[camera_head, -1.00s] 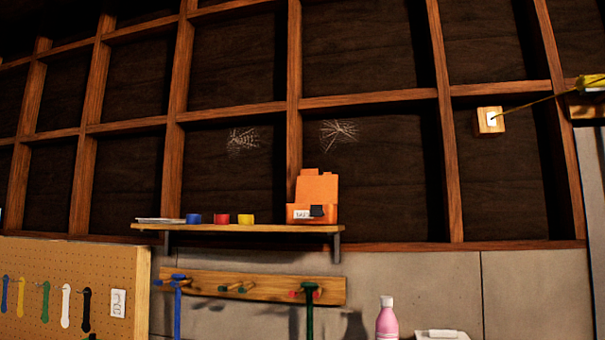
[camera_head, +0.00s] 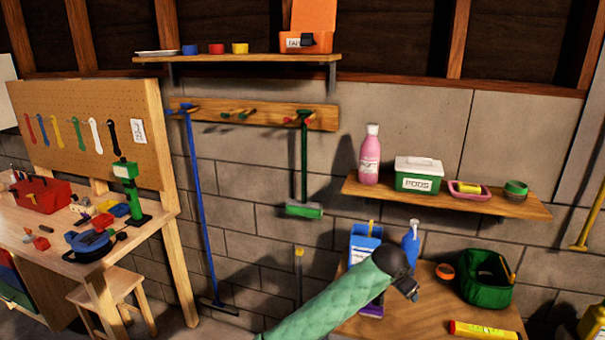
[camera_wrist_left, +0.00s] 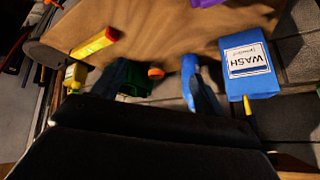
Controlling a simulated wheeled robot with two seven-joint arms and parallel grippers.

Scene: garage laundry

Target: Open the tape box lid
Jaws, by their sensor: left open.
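The orange tape box (camera_head: 318,44) stands at the right end of the upper wall shelf. Its label is partly covered by a dark clasp. Its orange lid (camera_head: 314,14) stands upright behind the box, and the top of the lid is cut off by the picture edge. My left gripper (camera_head: 406,287), at the end of the green padded arm, is low over the wooden table, well below and right of the box. In the left wrist view its fingers (camera_wrist_left: 157,80) are apart with nothing held. My right gripper is not in view.
Blue, red and yellow tape rolls (camera_head: 217,48) sit on the upper shelf (camera_head: 240,60), left of the box. A lower shelf (camera_head: 450,198) holds a pink bottle and a pods tub. A blue wash box (camera_wrist_left: 249,68) and green bag (camera_head: 488,278) are on the table near my gripper.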

